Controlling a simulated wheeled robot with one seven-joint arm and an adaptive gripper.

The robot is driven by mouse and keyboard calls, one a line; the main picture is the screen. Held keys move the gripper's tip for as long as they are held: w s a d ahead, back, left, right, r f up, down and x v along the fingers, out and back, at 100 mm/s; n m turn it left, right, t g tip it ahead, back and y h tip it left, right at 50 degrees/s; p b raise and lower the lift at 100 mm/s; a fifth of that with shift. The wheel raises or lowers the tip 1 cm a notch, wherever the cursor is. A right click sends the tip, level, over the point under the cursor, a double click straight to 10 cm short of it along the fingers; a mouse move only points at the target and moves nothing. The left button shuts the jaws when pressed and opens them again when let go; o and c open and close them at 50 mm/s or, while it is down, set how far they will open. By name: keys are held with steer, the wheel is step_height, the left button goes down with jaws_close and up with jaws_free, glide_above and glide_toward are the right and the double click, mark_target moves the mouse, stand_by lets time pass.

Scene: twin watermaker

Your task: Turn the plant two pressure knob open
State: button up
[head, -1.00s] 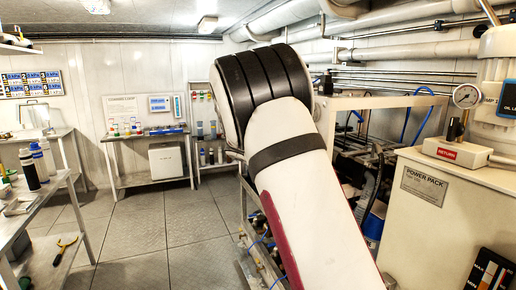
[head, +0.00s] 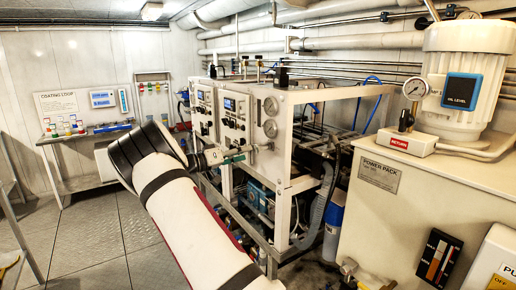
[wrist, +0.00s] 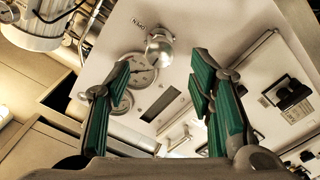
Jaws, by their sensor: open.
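A round metallic knob (wrist: 160,48) sticks out from a pale panel (wrist: 205,25) in the wrist view, with the word OPEN printed beside it. My gripper (wrist: 160,65) is open, its green-padded fingers spread on either side below the knob in the picture. No contact with the knob shows. In the head view my gripper (head: 243,153) reaches the front of the nearer white cabinet (head: 284,165), just below two round gauges (head: 270,106). The fingers partly hide the knob there. I cannot read a plant number on the panel.
Beside the knob are a gauge (wrist: 138,70), a dark display (wrist: 160,104) and black switches (wrist: 287,94). The power pack (head: 385,205) with its motor (head: 470,75) stands at the right. Open grey floor (head: 110,245) lies at the left.

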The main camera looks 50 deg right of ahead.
mark_target(256, 149)
steer(key=p+x, duration=0.1)
steer(key=x, duration=0.6)
jaws_close()
